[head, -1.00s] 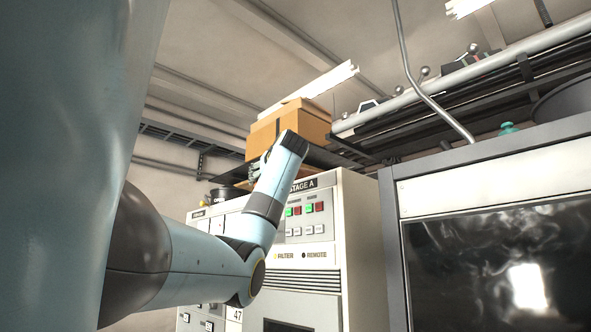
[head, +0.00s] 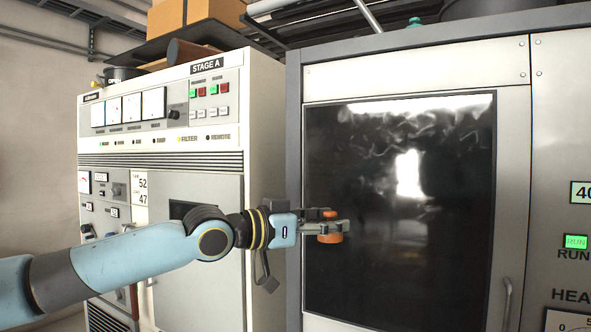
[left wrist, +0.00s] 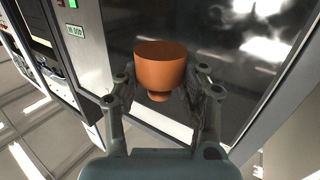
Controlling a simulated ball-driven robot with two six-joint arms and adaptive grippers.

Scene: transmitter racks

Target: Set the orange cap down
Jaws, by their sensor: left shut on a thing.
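My left gripper (head: 340,228) comes in from the left in the head view and is shut on the orange cap (head: 329,238). It holds the cap in the air in front of the dark glass door of the right-hand cabinet. In the left wrist view the orange cap (left wrist: 160,68) sits between the two fingers of the left gripper (left wrist: 160,92), with its wide part away from the palm and a narrower stub toward it. My right gripper is not in view.
The white STAGE A rack (head: 195,160) stands at the left with meters and buttons. The grey cabinet (head: 415,78) with the dark glass door (head: 440,250) and a handle (head: 506,300) stands at the right. Cardboard boxes (head: 170,16) and a dark pot (head: 122,74) are on top of the rack.

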